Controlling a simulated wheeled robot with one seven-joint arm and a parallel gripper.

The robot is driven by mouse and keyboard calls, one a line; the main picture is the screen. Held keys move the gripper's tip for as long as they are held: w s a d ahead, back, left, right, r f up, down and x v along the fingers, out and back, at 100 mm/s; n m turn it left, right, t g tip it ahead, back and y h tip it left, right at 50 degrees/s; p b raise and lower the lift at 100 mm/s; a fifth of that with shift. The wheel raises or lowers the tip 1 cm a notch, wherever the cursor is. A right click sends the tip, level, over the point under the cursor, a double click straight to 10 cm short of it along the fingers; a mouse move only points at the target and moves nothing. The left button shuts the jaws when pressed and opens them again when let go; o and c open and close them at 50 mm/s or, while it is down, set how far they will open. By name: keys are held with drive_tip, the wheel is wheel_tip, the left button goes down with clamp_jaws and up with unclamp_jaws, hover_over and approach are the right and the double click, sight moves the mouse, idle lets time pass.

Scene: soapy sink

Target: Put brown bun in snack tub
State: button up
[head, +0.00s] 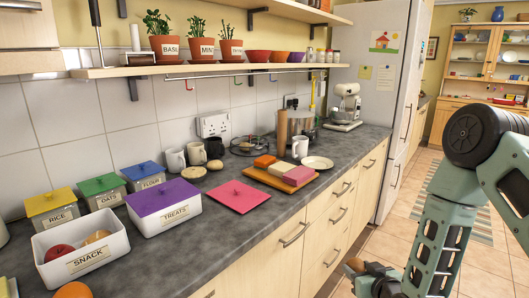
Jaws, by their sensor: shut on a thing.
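The snack tub (92,263) is a white open tub labelled SNACK at the lower left of the counter. It holds a red round thing (60,253) and a tan-orange round thing (96,238). My gripper (359,269) is at the bottom of the view, right of the drawers and over the floor side, far from the tub. It is shut on a small brown round thing, which looks like the brown bun (355,264).
A white TREATS tub with a purple lid (163,214) stands beside the snack tub. A pink lid (240,196) lies on the counter (212,233). A wooden board (268,180) holds coloured blocks. An orange round thing (73,290) is at the lower left. The front counter strip is clear.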

drive_tip(key=s+d+f+m+h, duration=0.1)
drive_tip(key=d+m+h, duration=0.1)
drive_tip(key=d, duration=0.5)
drive_tip(key=shift+s+f, duration=0.35)
drive_tip(key=shift+d, duration=0.1)
drive_tip(key=shift+v, duration=2.5)
drive_tip(key=shift+r, duration=0.15)
drive_tip(key=shift+w, duration=0.1)
